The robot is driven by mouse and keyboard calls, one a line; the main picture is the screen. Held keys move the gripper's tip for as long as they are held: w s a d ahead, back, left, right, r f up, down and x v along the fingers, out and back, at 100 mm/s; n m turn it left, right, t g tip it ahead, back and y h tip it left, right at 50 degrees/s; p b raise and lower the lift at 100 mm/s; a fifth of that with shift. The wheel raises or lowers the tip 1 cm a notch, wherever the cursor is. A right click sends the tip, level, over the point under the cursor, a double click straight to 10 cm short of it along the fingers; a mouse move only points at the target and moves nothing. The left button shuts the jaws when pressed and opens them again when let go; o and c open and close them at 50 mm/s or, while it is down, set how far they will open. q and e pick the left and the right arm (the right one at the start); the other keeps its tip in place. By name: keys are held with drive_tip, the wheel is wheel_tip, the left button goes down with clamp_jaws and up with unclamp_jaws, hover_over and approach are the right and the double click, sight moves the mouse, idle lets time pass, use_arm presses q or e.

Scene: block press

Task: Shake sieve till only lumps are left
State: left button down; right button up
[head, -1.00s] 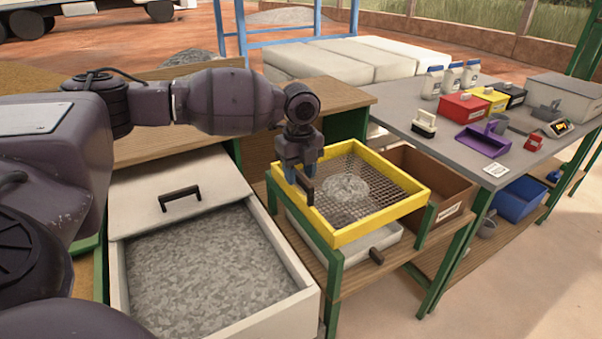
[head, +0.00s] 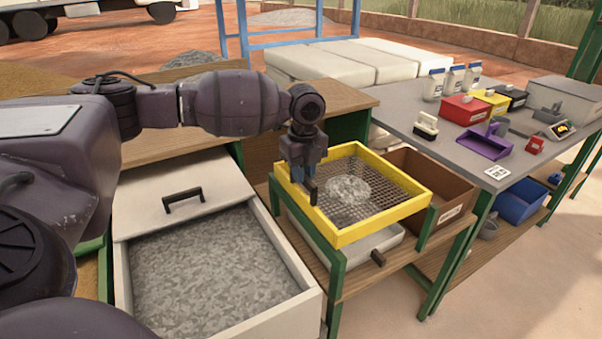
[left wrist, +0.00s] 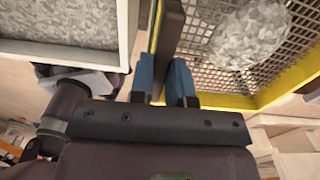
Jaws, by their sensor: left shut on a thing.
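The sieve (head: 379,225) has a yellow frame and a wire mesh, and rests on a green-legged stand. A pale grey heap of material (head: 347,189) lies on the mesh; it also shows in the left wrist view (left wrist: 250,36). I cannot tell lumps from fine stuff in it. My left gripper (head: 306,190) is at the sieve's left side, shut on the dark sieve handle (left wrist: 171,30), with its blue fingertips on either side in the left wrist view. A white tray (head: 395,243) with a dark handle sits under the sieve. My right gripper is not in view.
A large white bin (head: 262,318) of grey material stands left of the stand, its lid pushed back. A brown box (head: 449,207) is right of the sieve. The grey table (head: 400,118) farther right holds coloured boxes, bottles and a purple tray (head: 484,144).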

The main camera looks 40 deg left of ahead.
use_arm(q)
drive_tip(key=w+d+r+p, duration=0.2)
drive_tip(key=w+r+p, duration=0.1)
drive_tip(key=r, duration=0.6)
drive_tip(key=shift+w, duration=0.7)
drive_tip(key=c, duration=1.4)
unclamp_jaws()
drive_tip(key=shift+f, duration=0.15)
drive_tip(key=o, duration=0.3)
drive_tip(key=shift+w+f, duration=0.1)
drive_tip(key=shift+w, duration=0.1)
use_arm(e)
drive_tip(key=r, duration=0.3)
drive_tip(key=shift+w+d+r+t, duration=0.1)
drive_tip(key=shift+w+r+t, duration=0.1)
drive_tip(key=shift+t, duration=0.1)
